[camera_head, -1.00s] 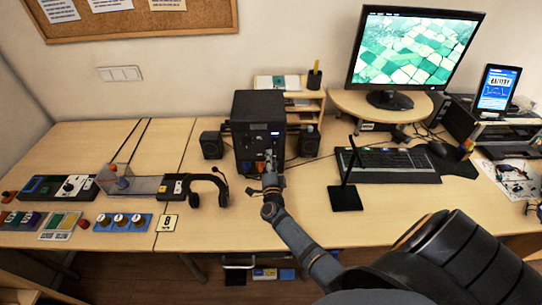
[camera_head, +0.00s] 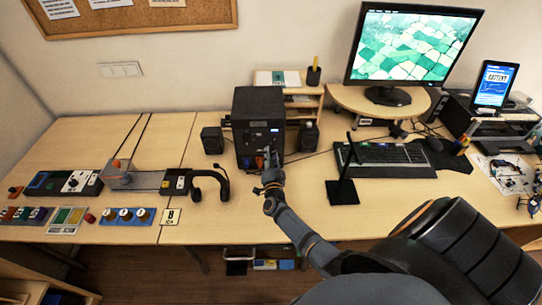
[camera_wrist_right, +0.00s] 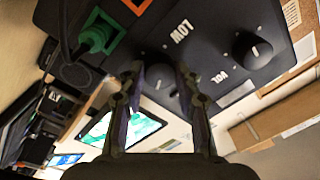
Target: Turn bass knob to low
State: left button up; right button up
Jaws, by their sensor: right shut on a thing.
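The black speaker box (camera_head: 258,108) stands on the desk between two small black speakers. My right gripper (camera_head: 270,165) is at the lower front of this box. In the right wrist view, the box's black panel (camera_wrist_right: 215,80) has white labels reading "LOW" (camera_wrist_right: 181,34) and "VOL" (camera_wrist_right: 219,76). My right gripper (camera_wrist_right: 159,68) also shows there, its fingers on both sides of a dark round knob (camera_wrist_right: 159,86) near "LOW". It is shut on this knob. A pale pointer line shows on the knob. A second black knob (camera_wrist_right: 253,50) sits near "VOL". My left gripper is not in view.
Small speakers (camera_head: 212,140) flank the box. A headset (camera_head: 212,185) lies to the left, and a black stand (camera_head: 342,190) and keyboard (camera_head: 383,160) to the right. A green plug (camera_wrist_right: 100,35) is beside the knob. The front middle of the desk is clear.

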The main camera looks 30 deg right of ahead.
jog(key=o, duration=1.2)
jog(key=shift+c, duration=0.2)
jog(key=shift+s+a, duration=0.1)
jog(key=shift+s, duration=0.05)
jog(key=v, duration=1.1)
jog(key=shift+s, duration=0.25)
jog(key=shift+a+f, duration=0.1)
jog(key=shift+a, duration=0.1)
